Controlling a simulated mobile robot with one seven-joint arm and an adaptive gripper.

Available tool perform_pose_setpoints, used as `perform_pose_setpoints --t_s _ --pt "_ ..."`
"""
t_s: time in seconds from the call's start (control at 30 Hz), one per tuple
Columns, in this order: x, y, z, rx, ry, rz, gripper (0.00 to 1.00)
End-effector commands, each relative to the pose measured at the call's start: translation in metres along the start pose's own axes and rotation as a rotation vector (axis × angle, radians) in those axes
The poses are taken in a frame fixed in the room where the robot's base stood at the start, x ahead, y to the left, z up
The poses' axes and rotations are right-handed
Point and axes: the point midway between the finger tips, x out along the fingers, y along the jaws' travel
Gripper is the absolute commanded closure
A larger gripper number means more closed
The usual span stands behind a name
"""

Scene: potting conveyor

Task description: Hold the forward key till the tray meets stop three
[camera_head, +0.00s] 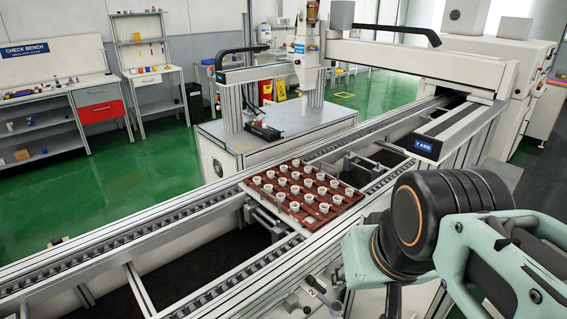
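A red-brown tray (262,187) sits on the conveyor (190,218), bridging its two rails near the middle of the picture. It carries rows of small white cups. A small grey fitting (312,287) with a dark marking, too small to read surely, is at the near rail, in front of the tray. I cannot make out which fitting is stop three, and no forward key can be told apart. My arm (440,225) fills the lower right and hides part of the near rail. My gripper cannot be seen.
A gantry (400,55) spans the conveyor towards a white machine (475,50) at the right. A dispensing head (307,60) stands over a workbench behind the tray. A check bench (60,80) with shelves is at the far left. The green floor (100,190) between is clear.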

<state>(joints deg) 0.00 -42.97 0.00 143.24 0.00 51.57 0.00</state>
Motion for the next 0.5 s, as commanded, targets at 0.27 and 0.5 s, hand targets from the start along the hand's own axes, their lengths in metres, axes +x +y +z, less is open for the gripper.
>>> perform_pose_setpoints --t_s 0.27,0.5 --pt "0.0 0.0 0.0 0.0 0.0 0.0 0.84" --pt "0.0 0.0 0.0 0.0 0.0 0.0 1.0"
